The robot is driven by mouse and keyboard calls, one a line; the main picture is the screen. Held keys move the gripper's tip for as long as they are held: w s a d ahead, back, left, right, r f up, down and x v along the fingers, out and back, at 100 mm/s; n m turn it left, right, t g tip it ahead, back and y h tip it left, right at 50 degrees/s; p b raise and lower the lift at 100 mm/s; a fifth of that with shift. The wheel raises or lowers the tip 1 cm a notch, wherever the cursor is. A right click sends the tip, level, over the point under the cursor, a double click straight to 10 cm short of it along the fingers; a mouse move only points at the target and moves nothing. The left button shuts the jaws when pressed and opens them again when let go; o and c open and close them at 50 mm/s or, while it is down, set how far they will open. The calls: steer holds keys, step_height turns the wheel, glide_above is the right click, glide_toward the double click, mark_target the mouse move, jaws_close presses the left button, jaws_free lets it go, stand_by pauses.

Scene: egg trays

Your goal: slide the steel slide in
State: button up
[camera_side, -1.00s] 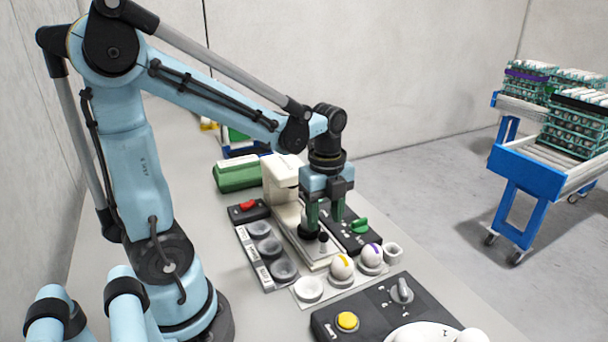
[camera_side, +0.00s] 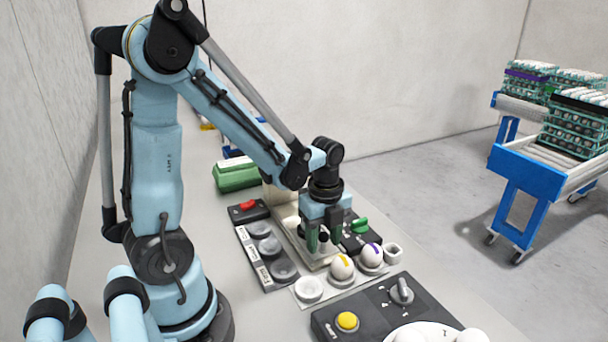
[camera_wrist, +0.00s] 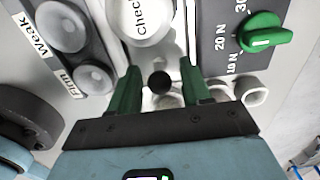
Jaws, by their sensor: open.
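The steel slide (camera_side: 318,251) lies in the pale base of the cream press in the side view, mostly covered by my gripper. Its round black knob (camera_wrist: 160,83) shows in the wrist view between the two green fingers, with a gap on each side. My gripper (camera_side: 323,233) points down around the knob, low over the slide. It is open, and the fingers do not visibly touch the knob. A white round thing marked "check" (camera_wrist: 145,18) is beyond the knob in the wrist view.
A strip with grey cups (camera_side: 264,246) lies left of the slide. A dark panel with a green knob (camera_side: 360,225) is to its right. Two white eggs, one with a yellow band (camera_side: 342,267), the other with a purple band (camera_side: 372,255), stand in front, close to the gripper.

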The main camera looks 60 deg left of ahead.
steer(key=c, duration=0.8)
steer(key=shift+a, duration=4.4)
steer(key=shift+c, duration=0.2)
steer(key=o, duration=0.8)
steer(key=shift+o, duration=0.2)
steer(key=shift+r, duration=3)
step_height(320, 180, up, 8)
